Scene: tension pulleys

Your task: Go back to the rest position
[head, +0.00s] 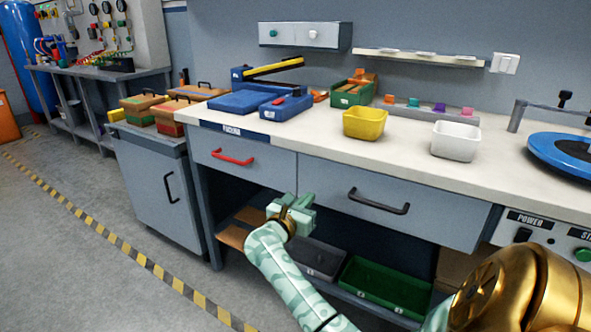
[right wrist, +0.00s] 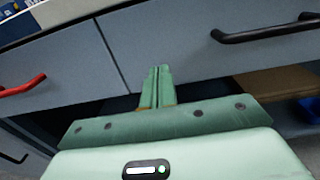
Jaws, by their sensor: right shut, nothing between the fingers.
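My right gripper (head: 291,206) is pale green and reaches in from the lower right in the head view. It is in front of the workbench, below the drawer with the red handle (head: 232,158). In the right wrist view its two fingers (right wrist: 157,84) are together with nothing between them. They point toward the grey drawer fronts, apart from the black handle (right wrist: 266,28) and the red handle (right wrist: 22,86). My left gripper is not in view.
The white worktop (head: 318,129) carries a yellow bin (head: 365,124), a white bin (head: 455,141) and a blue turntable (head: 562,151). Below the drawers, a green tray (head: 386,287) sits on a low shelf. The grey floor (head: 70,262) at the left is clear, with a striped line.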

